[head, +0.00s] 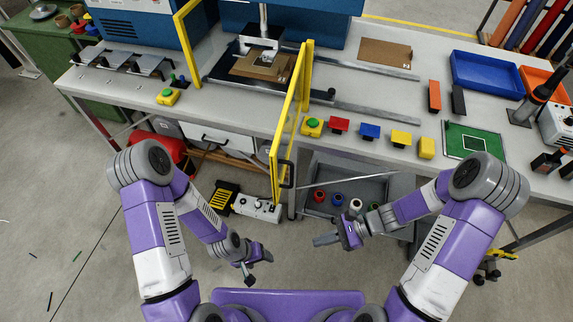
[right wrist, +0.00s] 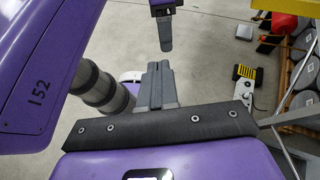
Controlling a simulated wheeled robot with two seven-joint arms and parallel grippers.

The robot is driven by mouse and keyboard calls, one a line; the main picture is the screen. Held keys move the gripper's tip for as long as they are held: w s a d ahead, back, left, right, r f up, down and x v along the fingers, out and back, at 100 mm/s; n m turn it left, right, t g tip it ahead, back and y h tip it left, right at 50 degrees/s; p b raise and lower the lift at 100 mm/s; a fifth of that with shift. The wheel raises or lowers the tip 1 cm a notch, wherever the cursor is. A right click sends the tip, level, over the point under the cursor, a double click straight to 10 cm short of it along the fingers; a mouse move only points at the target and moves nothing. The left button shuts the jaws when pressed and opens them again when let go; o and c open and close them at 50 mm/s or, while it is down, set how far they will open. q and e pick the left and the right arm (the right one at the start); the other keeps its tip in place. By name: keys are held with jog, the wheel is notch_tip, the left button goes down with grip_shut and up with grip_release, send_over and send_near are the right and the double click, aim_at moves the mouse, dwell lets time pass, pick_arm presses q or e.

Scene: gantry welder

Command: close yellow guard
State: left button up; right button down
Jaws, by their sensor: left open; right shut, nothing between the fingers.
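The yellow guard (head: 275,165) is a framed door with a clear panel, swung open so that it sticks out over the table's front edge toward me. Its black handle (head: 289,174) is at the near end. The dark welder bed with a brown board (head: 252,66) lies uncovered to its left. My right gripper (head: 318,241) is below and right of the handle, shut and empty, clear of the guard; its fingers also show in the right wrist view (right wrist: 156,78). My left gripper (head: 260,268) is open and empty, low and left of the guard, touching nothing.
Green push buttons on yellow boxes (head: 312,127) (head: 168,97) stand along the table (head: 380,95) front. Red, blue and yellow blocks lie right of the guard. A grey bin (head: 375,185) with spools is below. A pedal (head: 222,198) and control box (head: 258,208) lie on the floor.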

jog(key=w+d+r+m+t+y+p, duration=0.1)
jog(key=w+d+r+m+t+y, duration=0.2)
jog(key=r, duration=0.5)
jog(key=w+r+m+t+y+p, duration=0.2)
jog(key=w+r+t+y, duration=0.1)
jog(key=w+r, duration=0.4)
jog(key=p, duration=0.2)
send_near(274, 176)
jog(key=x, duration=0.6)
jog(key=shift+w+a, duration=0.25)
jog(key=shift+a, duration=0.1)
